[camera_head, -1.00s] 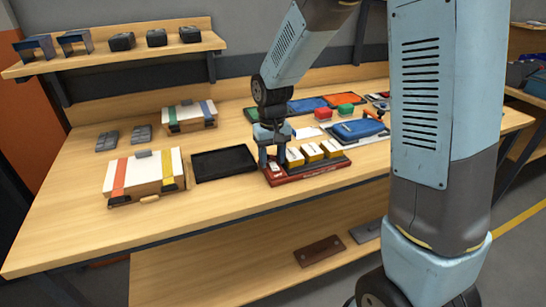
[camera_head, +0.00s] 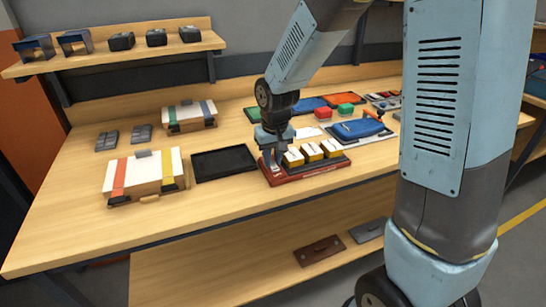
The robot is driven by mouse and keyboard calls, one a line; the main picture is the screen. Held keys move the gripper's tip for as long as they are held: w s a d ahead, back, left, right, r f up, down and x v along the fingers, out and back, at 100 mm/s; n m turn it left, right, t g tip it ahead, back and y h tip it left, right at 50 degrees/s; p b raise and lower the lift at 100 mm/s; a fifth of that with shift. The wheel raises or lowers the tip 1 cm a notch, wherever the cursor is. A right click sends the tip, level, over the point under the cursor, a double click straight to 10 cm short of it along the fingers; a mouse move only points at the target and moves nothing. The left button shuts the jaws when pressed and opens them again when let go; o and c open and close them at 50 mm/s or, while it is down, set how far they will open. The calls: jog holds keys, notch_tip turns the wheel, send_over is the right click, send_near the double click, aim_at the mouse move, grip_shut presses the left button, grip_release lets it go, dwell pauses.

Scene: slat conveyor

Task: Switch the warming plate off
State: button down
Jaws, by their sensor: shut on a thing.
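The warming plate appears to be the low red-based unit (camera_head: 312,174) near the middle of the bench. Several white-and-yellow blocks (camera_head: 312,150) stand in a row on it. My gripper (camera_head: 273,162) points down at the left end of this unit, left of the blocks. Its fingers are close together on a small part there, which looks like the switch. The fingers mostly hide that part, so its position cannot be told.
A black tray (camera_head: 223,163) lies just left of the unit. A striped white case (camera_head: 145,174) is further left. A blue pouch-like thing (camera_head: 357,129) and green and red boxes (camera_head: 345,111) are to the right and behind. The bench front is clear.

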aim_at(278, 169)
dwell(0.3)
jog(key=c, duration=1)
grip_release()
jog(key=shift+o, duration=0.2)
jog(key=shift+r, duration=0.15)
notch_tip(278, 169, up, 13)
jog(key=s, duration=0.2)
jog(key=shift+d+r, duration=0.15)
jog(key=shift+d, duration=0.15)
jog(key=shift+d, duration=0.1)
jog(key=s+d+r+m+t, duration=0.1)
jog(key=s+d+r+t, duration=0.1)
jog(key=s+d, duration=0.6)
jog(key=s+d+r+m+t, duration=0.2)
jog(key=s+d+r, duration=0.3)
jog(key=s+d, duration=0.3)
jog(key=s, duration=0.2)
jog(key=shift+s+d+r, duration=0.3)
